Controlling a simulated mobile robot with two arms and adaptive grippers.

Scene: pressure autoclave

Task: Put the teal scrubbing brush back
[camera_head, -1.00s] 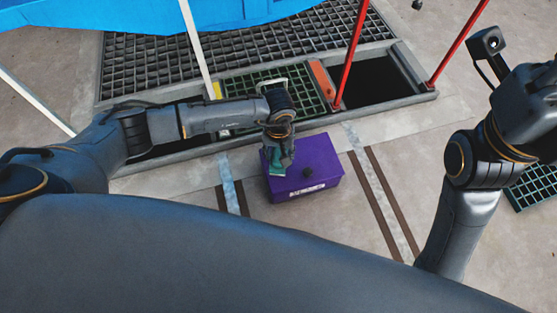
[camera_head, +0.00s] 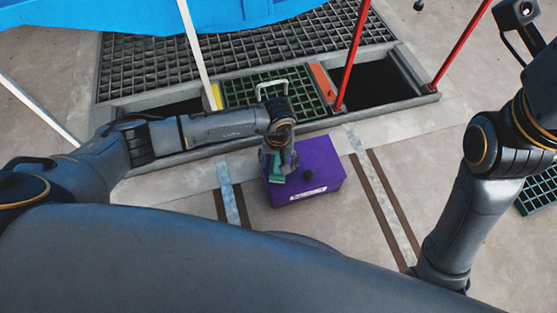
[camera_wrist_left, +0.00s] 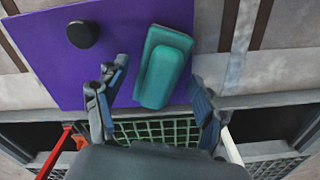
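The teal scrubbing brush (camera_wrist_left: 165,70) lies on top of the purple box (camera_wrist_left: 75,60), near the box's right edge in the left wrist view. In the head view the brush (camera_head: 275,176) is partly hidden by my left gripper (camera_head: 280,163), which points down over the left part of the box (camera_head: 318,170). In the left wrist view my left gripper (camera_wrist_left: 153,108) is open, its fingers spread wider than the brush on either side. I see no finger touching it. My right arm is at the right of the head view; its gripper is out of view.
A black knob (camera_head: 308,174) stands on the box. Behind it are a green grating (camera_head: 265,88) with a pale handle, an open dark pit (camera_head: 375,82), red posts (camera_head: 352,55) and a white post (camera_head: 196,50).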

